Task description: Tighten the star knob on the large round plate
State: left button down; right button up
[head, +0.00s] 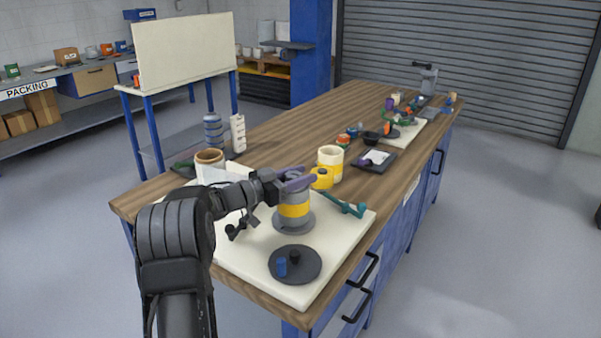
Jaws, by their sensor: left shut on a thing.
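My left gripper (296,180) is at the top of an upright grey cylinder with a yellow band (293,211), which has a wide grey foot. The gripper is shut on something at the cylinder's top. Purple shows there, but I cannot make out the held thing's shape or whether it is a star knob. A large dark round plate (310,265) lies nearer me on the cream board, apart from the gripper. A black knob (294,257) stands at its middle and a small blue peg (281,267) beside it. My right gripper is not in view.
The cream board (250,262) lies on the wooden bench (270,135). A teal bar (343,205) lies right of the cylinder. A yellow and cream cup (330,160) stands behind it, and a brown-rimmed pot (209,157) is left. Small parts crowd the bench's far end.

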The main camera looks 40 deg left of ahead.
aim_at(286, 180)
pick_arm(q)
jog(key=shift+r, duration=0.2)
jog(key=c, duration=0.8)
grip_release()
jog(key=shift+w+f, duration=0.1)
jog(key=v, duration=0.8)
jog(key=shift+d+b, duration=0.1)
jog(key=shift+b, duration=0.25)
